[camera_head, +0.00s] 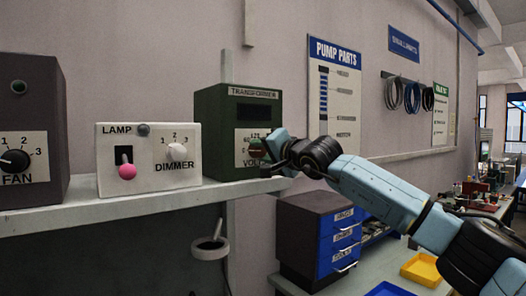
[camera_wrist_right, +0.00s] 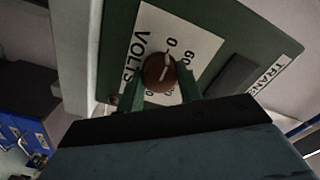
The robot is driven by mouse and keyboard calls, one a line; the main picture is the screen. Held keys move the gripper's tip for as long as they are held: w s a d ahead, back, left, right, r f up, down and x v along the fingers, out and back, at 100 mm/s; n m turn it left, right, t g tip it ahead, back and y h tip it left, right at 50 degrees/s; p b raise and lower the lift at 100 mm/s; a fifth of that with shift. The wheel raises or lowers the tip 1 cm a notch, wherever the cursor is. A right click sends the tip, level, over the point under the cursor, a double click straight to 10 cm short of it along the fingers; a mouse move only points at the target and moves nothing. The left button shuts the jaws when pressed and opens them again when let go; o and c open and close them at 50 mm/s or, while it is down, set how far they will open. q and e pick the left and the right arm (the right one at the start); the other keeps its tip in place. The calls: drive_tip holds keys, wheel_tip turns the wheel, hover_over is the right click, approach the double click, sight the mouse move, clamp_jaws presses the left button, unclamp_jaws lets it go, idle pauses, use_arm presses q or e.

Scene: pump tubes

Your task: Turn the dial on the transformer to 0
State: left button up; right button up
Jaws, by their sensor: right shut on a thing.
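The transformer (camera_head: 222,128) is a dark green box on the shelf, with a dark display window and a white label above a round dial. The dial (camera_wrist_right: 158,73) is reddish brown with a pale pointer line. In the right wrist view the line points toward the upper right, roughly toward the side of the printed 0; the exact mark is hard to tell. My right gripper (camera_head: 268,160) reaches the transformer's front from the right, and in its wrist view it is shut on the dial, one finger on each side. It hides much of the dial in the head view. My left gripper is not in view.
A white lamp and dimmer box (camera_head: 148,183) with a pink-knobbed lever stands left of the transformer, then a dark fan box (camera_head: 30,110). Below the shelf (camera_head: 130,207) are a blue-drawer cabinet (camera_head: 312,238) and a yellow tray (camera_head: 422,270).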

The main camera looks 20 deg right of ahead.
idle(0.3)
drive_tip(key=o, duration=1)
drive_tip(key=shift+s, duration=0.1)
drive_tip(key=shift+s+d+f, duration=0.1)
drive_tip(key=shift+s, duration=0.1)
drive_tip(key=b+v, duration=0.5)
drive_tip(key=v, duration=0.8)
